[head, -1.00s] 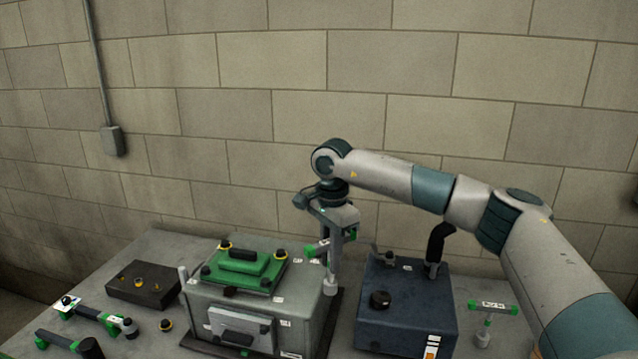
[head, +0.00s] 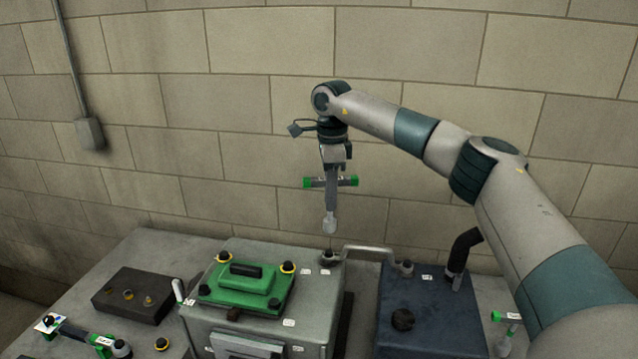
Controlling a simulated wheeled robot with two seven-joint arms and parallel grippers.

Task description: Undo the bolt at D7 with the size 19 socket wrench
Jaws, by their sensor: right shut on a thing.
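My right gripper (head: 331,176) points straight down above the table, near the wall. It is shut on a T-handled socket wrench (head: 330,208) with green handle ends and a pale socket at the bottom. The wrench hangs upright, its socket apart from and above the back right part of the grey engine block (head: 250,328). The block has a green cover (head: 245,290) with dark bolts, two of them on yellow rings. Small white labels on the block are too small to read, so I cannot tell which bolt is D7. The wrench size is not readable. My left gripper is out of view.
A blue-grey box (head: 440,315) with a black knob stands right of the block, and a metal pipe (head: 368,248) links the two. Another green-handled tool (head: 506,318) is at the far right. A dark tray (head: 133,295) and more green-handled tools (head: 85,336) lie left.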

